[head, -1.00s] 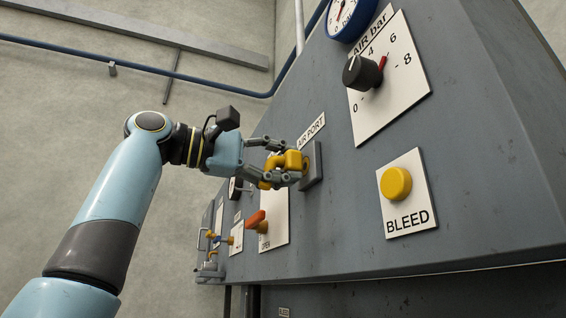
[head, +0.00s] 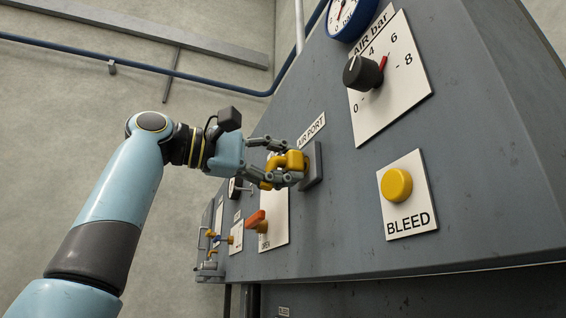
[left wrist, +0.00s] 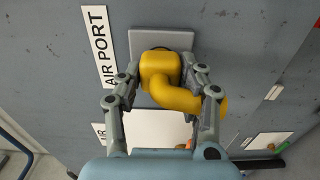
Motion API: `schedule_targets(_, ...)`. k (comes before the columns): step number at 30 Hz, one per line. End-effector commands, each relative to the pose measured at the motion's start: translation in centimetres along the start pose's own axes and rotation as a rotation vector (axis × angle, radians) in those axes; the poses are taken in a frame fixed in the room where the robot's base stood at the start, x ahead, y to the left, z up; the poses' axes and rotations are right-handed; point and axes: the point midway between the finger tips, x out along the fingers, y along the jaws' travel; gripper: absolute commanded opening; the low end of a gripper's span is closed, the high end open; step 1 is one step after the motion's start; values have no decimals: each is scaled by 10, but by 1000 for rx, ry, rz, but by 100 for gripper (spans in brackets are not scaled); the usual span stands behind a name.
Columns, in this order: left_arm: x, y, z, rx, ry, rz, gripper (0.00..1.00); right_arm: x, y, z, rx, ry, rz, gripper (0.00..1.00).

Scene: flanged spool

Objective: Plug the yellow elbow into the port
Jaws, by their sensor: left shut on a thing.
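The yellow elbow (head: 290,162) is held in my left gripper (head: 284,164), right by the air port plate. In the left wrist view the elbow (left wrist: 162,75) sits between the two fingers (left wrist: 160,82), its bent tail pointing to the lower right. The grey port plate (head: 313,166) stands out from the panel beside the AIR PORT label; it also shows in the left wrist view (left wrist: 143,40). The elbow's front end overlaps a dark round opening on the plate, mostly hidden behind the elbow. I cannot tell whether the end is inside the opening. My right gripper is not in view.
The grey panel carries a black AIR bar knob (head: 362,72), a yellow BLEED button (head: 396,184) and a blue-rimmed gauge (head: 350,16). An orange lever (head: 257,222) sits below my left gripper. Free space lies left of the panel.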

Motion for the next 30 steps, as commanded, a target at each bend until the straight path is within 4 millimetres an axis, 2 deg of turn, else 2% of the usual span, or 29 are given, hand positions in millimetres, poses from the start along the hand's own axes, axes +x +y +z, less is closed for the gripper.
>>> schedule_targets(12,8,0,0,1,1,0,10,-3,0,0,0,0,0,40)
schedule_targets(13,8,0,0,1,1,0,41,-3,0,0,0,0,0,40)
schedule_targets(18,8,0,0,0,1,0,63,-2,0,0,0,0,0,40)
schedule_targets(19,8,0,0,0,1,0,65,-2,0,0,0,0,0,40)
schedule_targets(26,8,0,0,0,1,-1,65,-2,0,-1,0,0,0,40)
schedule_targets(30,0,0,-1,0,2,0,65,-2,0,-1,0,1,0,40)
